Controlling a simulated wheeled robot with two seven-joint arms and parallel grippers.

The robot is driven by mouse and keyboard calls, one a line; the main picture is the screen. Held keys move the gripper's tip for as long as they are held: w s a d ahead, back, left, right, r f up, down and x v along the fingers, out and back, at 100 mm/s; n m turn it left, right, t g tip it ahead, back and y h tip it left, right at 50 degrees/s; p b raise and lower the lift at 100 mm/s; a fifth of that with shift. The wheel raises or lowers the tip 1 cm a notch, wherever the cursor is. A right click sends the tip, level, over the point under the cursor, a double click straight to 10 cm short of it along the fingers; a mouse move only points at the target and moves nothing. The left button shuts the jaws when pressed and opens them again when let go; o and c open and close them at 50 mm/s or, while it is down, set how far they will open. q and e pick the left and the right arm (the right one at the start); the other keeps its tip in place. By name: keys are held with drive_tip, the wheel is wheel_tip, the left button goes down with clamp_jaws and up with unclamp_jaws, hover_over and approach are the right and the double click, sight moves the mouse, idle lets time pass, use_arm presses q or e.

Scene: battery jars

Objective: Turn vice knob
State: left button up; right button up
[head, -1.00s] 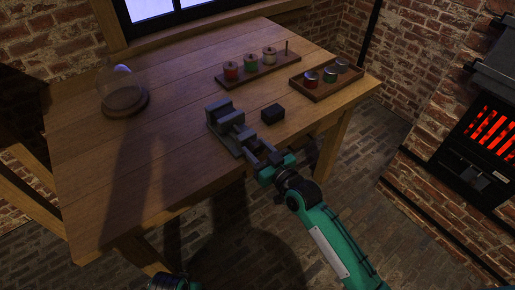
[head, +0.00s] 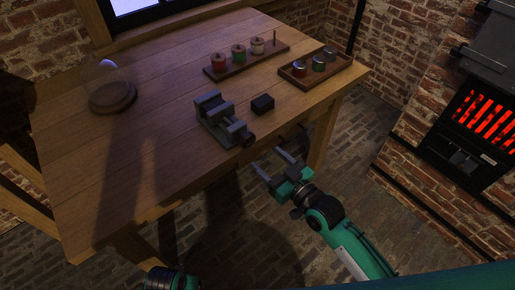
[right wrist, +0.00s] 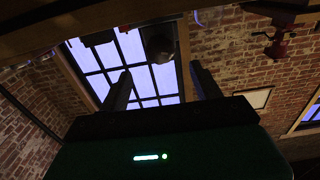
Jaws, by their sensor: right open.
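The grey vice (head: 219,119) sits on the wooden table (head: 140,150) near its front edge. Its dark round knob (head: 248,140) faces the front edge, toward my right gripper. My right gripper (head: 270,163) is open and empty, just off the table's front edge, apart from the knob. In the right wrist view the two fingers (right wrist: 162,90) stand apart, with a dark rounded thing (right wrist: 159,42) beyond them that I cannot name for sure. Part of my left arm shows at the bottom of the head view, but its gripper is not visible.
A small black block (head: 263,104) lies right of the vice. Behind are a peg rack (head: 247,62) with coloured jars and a tray (head: 314,83) with jars. A glass dome (head: 110,92) stands at left. A glowing stove (head: 478,125) is at right.

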drive_tip(key=shift+v, duration=2.05)
